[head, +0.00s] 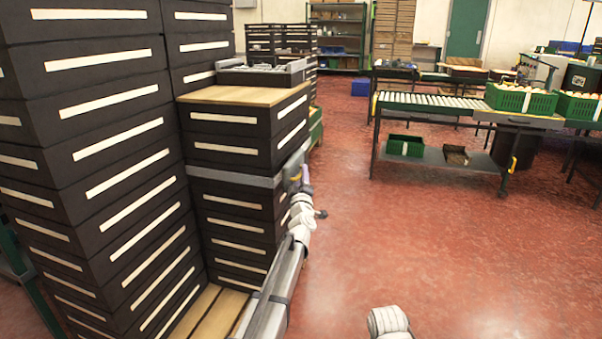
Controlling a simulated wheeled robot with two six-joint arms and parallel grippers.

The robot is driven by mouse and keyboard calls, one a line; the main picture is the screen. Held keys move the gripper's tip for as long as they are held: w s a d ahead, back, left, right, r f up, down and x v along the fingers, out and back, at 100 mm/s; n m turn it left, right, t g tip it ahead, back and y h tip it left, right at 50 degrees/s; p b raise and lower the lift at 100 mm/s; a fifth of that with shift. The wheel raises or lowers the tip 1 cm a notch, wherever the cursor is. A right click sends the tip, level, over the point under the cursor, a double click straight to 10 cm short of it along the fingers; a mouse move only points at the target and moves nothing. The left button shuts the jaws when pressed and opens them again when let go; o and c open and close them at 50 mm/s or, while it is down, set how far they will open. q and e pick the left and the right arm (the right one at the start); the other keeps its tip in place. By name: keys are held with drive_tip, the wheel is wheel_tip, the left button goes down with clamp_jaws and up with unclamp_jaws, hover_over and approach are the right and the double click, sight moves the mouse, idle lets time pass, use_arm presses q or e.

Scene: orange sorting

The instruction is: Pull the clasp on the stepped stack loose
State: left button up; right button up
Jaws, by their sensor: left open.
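The stepped stack of dark crates (236,222) with pale label strips stands left of the middle, with a wooden top (245,95). A grey strap (232,178) runs around it at mid height. My left gripper (298,174) is at the strap on the stack's right-hand face, at the end of my arm coming up from below. It is open; its fingers are small and partly blend with the strap. The clasp cannot be made out clearly; the gripper seems to cover that part. My right gripper is out of view.
Taller crate stacks (95,150) stand close on the left. Slatted wood (212,312) shows at the stack's foot. A roller conveyor (440,102) with green crates (520,99) is at the right. The red floor between is clear.

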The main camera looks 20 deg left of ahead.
use_arm(q)
drive_tip(key=shift+w+a+r, duration=0.15)
drive_tip(key=shift+w, duration=0.4)
clamp_jaws()
idle(1.0)
